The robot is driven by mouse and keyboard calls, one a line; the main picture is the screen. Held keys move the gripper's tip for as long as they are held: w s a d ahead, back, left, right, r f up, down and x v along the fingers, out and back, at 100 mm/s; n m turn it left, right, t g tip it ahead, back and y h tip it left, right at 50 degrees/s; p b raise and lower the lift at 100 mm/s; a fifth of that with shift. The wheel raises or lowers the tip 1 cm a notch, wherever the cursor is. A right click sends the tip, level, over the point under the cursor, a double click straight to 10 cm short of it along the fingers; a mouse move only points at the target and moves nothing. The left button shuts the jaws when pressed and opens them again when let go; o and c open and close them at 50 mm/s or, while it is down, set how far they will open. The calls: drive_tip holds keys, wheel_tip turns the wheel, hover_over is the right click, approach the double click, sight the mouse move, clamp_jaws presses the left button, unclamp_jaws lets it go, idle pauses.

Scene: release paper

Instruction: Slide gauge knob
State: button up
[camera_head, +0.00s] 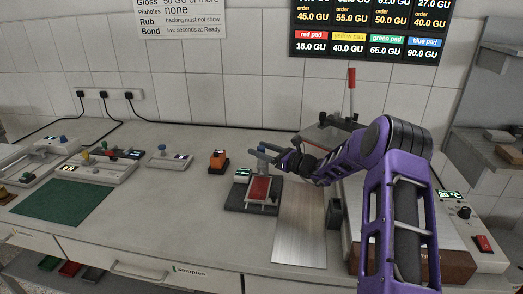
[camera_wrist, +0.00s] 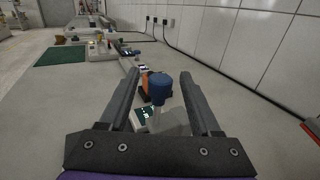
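The gauge (camera_head: 238,204) stands on the bench with a dark base, a red pad (camera_head: 260,189) and a small lit display (camera_head: 242,174). My gripper (camera_head: 262,152) is over the back of the gauge. In the wrist view its two dark fingers (camera_wrist: 160,76) are apart, one on each side of the knob, with gaps showing. The gripper partly hides the knob in the head view.
An orange device (camera_head: 218,161) stands left of the gauge. A brushed metal plate (camera_head: 300,225) lies to its right, with a dark block (camera_head: 334,213) beyond. A green mat (camera_head: 62,203) and several instruments are at the left. The bench between mat and gauge is clear.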

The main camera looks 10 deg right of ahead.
clamp_jaws()
drive_tip(key=shift+f, duration=0.1)
idle(1.2)
